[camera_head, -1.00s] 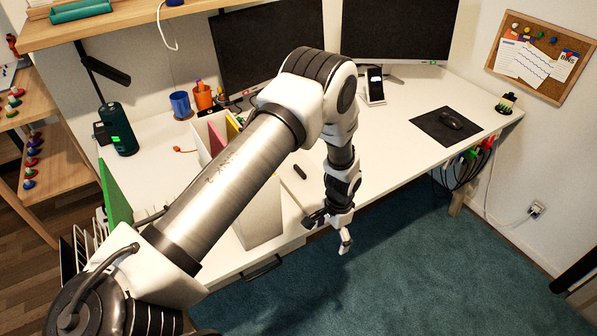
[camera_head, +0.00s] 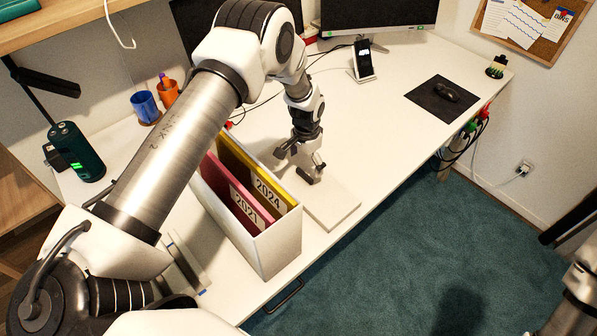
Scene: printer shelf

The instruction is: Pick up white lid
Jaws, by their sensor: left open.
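A flat white lid (camera_head: 333,208) lies on the white desk, just right of a white file box (camera_head: 284,246). My left gripper (camera_head: 299,166) is above the lid's far end, pointing down, with its dark fingers apart and nothing between them. The gripper and wrist hide part of the lid's far end. I cannot tell whether the fingertips touch the lid. My right gripper is not visible; part of my right arm shows at the lower right edge.
The box holds a pink 2021 folder (camera_head: 240,190) and a yellow 2024 folder (camera_head: 264,178). Blue (camera_head: 145,106) and orange (camera_head: 168,92) cups and a dark green canister (camera_head: 77,150) stand behind my left arm. The desk is clear toward the mouse pad (camera_head: 433,101).

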